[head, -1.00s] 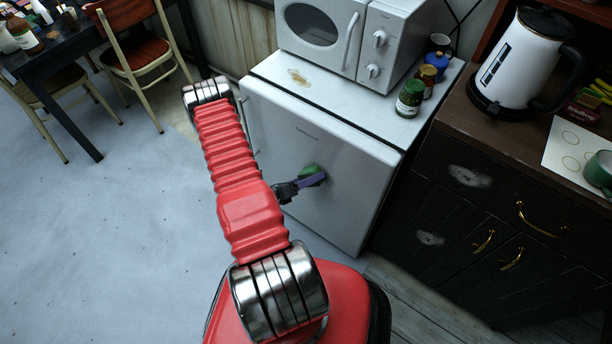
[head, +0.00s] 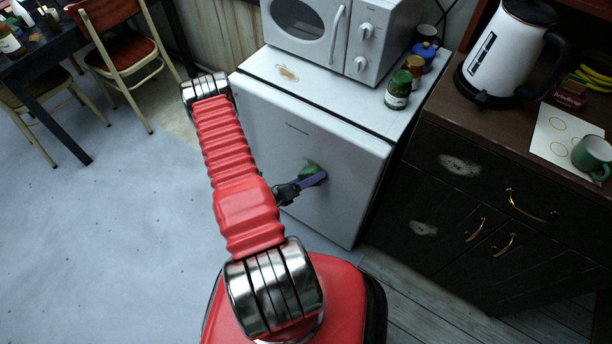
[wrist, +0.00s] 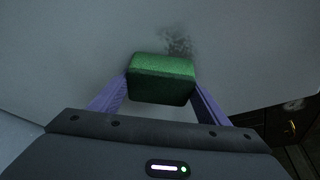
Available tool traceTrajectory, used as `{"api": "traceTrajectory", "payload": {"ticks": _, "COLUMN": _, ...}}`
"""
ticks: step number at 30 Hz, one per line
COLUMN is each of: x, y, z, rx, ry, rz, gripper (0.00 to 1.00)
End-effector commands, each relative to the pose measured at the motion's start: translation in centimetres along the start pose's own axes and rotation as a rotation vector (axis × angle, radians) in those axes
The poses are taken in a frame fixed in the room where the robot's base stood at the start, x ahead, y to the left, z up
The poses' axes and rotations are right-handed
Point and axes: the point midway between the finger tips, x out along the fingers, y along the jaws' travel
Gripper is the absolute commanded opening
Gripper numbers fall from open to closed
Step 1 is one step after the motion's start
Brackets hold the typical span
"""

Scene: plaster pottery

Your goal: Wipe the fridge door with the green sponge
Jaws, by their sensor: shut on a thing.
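The white fridge (head: 270,130) stands in front of me with its door facing me. My gripper (head: 318,178) is at the middle of the door. In the wrist view my gripper (wrist: 160,92) has its purple fingers shut on the green sponge (wrist: 160,72), one finger on each side. The sponge also shows as a small green patch in the head view (head: 309,169). It is at the door surface; I cannot tell whether it presses on it. A dark grey smudge (wrist: 178,42) shows on the door just beyond the sponge.
A microwave (head: 320,28), several jars (head: 399,90) and a brown stain (head: 287,73) are on the fridge top. A dark cabinet (head: 480,190) with a kettle (head: 508,50) adjoins on the right. Chairs (head: 125,60) stand at the far left. The grey floor at left is clear.

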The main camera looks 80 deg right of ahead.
Motion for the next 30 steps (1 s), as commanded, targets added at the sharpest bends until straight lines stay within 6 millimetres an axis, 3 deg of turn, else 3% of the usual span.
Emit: {"api": "traceTrajectory", "payload": {"ticks": 30, "x": 1.1, "y": -2.6, "z": -2.8, "rx": -0.001, "ry": 0.003, "rz": -0.002, "gripper": 0.57}}
